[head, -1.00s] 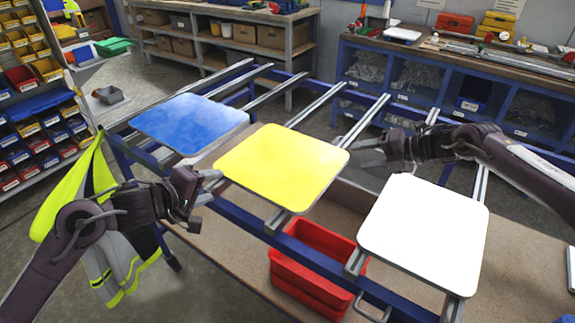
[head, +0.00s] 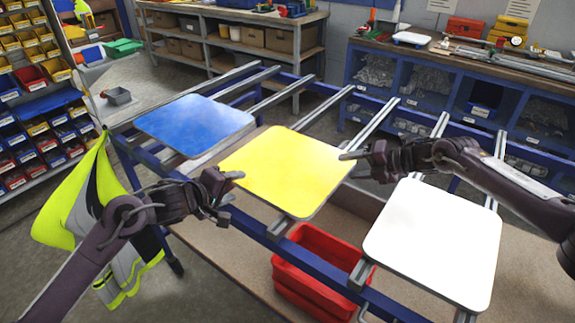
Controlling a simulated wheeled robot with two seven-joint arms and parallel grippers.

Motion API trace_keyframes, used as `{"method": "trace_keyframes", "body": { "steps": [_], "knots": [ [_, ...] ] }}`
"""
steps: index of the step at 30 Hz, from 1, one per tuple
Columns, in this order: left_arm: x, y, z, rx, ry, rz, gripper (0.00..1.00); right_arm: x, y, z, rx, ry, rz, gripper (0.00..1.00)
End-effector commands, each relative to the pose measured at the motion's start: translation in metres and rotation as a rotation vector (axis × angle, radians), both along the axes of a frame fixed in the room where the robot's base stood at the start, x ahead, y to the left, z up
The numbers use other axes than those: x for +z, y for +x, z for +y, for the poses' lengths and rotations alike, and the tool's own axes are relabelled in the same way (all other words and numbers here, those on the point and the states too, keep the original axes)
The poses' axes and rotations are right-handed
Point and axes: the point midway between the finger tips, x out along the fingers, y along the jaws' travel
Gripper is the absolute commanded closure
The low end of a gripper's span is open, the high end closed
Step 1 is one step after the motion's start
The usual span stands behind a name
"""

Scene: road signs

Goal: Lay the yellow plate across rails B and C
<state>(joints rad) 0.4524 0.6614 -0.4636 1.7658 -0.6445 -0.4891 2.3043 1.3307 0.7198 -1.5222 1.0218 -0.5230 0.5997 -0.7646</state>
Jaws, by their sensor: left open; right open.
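The yellow plate (head: 285,172) lies flat on the rail frame between the blue plate and the white plate. A rail end (head: 280,226) shows under its front corner; I cannot read any rail letters. My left gripper (head: 231,186) is open at the plate's left front edge, with one fingertip overlapping the edge in the picture. My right gripper (head: 354,164) is open at the plate's right corner, its fingertips close to the edge. I cannot tell whether either gripper touches the plate.
The blue plate (head: 194,124) lies to the left and the white plate (head: 434,243) to the right on the frame. A red bin (head: 312,275) sits below the rails. A hi-vis vest (head: 80,205) hangs at the left. Bare rails (head: 376,120) run towards the back.

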Motion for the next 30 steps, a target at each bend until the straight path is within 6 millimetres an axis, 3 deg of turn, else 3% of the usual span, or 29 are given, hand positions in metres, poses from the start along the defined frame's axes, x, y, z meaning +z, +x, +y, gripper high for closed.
{"method": "trace_keyframes", "body": {
  "steps": [6, 15, 27, 30],
  "knots": [
    [-0.0082, 0.0138, -0.0076, 0.001, 0.0, 0.0, 0.49, -0.0087, 0.0076, 0.0134, -0.001, 0.0, 0.001, 0.46],
    [-0.0093, 0.0147, -0.0087, 0.0, 0.001, -0.001, 0.49, -0.0095, 0.0082, 0.0144, 0.0, 0.0, 0.001, 0.46],
    [-0.0096, 0.0145, -0.0084, 0.001, 0.002, 0.0, 1.0, -0.0087, 0.0083, 0.0147, -0.001, 0.001, -0.001, 0.97],
    [-0.0098, 0.0143, -0.0084, 0.0, 0.003, 0.0, 1.0, -0.0088, 0.0083, 0.0148, 0.0, 0.0, -0.002, 1.0]
  ]
}}
